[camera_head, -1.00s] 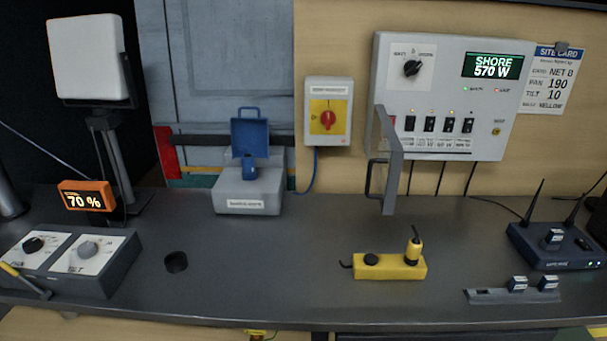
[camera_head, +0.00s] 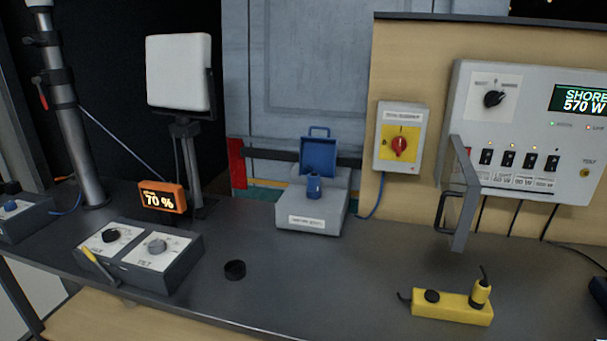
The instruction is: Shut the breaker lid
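The breaker lid (camera_head: 466,200) is a grey plate with a dark handle (camera_head: 443,212) on it. It stands open, swung out from the left part of the power panel (camera_head: 470,91) and seen almost edge-on. A row of black breaker switches (camera_head: 508,160) on the panel is uncovered to the right of the lid. Neither of my grippers is in view.
A yellow block (camera_head: 452,306) with a yellow plug lies on the bench below the lid.

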